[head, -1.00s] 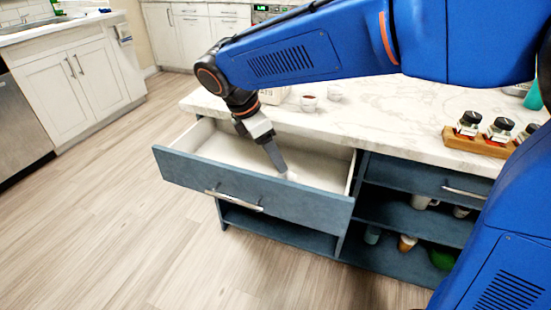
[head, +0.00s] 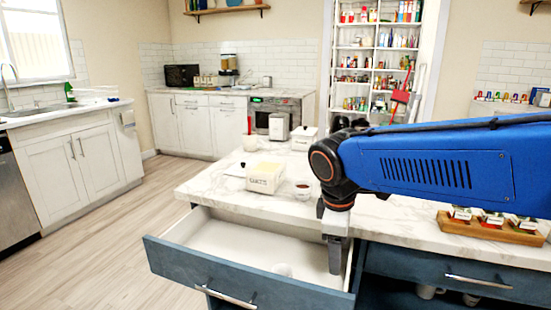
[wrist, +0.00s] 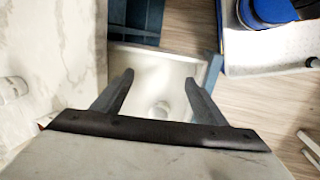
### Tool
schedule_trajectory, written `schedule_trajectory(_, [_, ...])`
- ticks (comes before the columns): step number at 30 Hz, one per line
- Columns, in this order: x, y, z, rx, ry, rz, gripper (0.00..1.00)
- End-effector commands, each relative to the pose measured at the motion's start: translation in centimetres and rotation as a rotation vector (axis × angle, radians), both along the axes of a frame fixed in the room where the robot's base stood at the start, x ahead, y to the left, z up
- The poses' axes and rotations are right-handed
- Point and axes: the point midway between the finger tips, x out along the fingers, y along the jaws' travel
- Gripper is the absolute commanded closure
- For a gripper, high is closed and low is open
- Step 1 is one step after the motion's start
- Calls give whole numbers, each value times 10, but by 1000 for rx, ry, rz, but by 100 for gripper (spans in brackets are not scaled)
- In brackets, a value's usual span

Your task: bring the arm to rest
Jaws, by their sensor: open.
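My gripper (head: 335,255) points down over the right part of an open drawer in the head view. In the wrist view my gripper (wrist: 158,95) has its two fingers spread wide with nothing between them. The blue-fronted drawer (head: 215,275) is pulled out and has a white inside. My blue arm reaches in from the right above the marble counter.
The marble counter (head: 400,215) carries a cream box (head: 265,178), a small cup (head: 303,190) and a wooden rack of jars (head: 490,228). Blue shelves with cups lie below the counter at the right. Open wooden floor (head: 95,245) lies to the left.

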Motion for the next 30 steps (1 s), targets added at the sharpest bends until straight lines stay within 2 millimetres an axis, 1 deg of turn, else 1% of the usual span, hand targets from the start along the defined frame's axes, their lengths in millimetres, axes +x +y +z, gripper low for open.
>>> schedule_trajectory(1, [-8, -17, 1, 33, -22, -76, 34])
schedule_trajectory(6, [-34, -60, -2, 149, -97, -337, 34])
schedule_trajectory(12, [-67, -100, -10, 286, -187, -641, 34])
schedule_trajectory(15, [-84, -116, -16, 355, -233, -789, 34])
schedule_trajectory(19, [-102, -131, -23, 429, -283, -946, 34])
schedule_trajectory(24, [-117, -142, -31, 498, -330, -1087, 34])
schedule_trajectory(27, [-124, -146, -35, 521, -343, -1138, 34])
schedule_trajectory(30, [-138, -144, -47, 494, -304, -1137, 34])
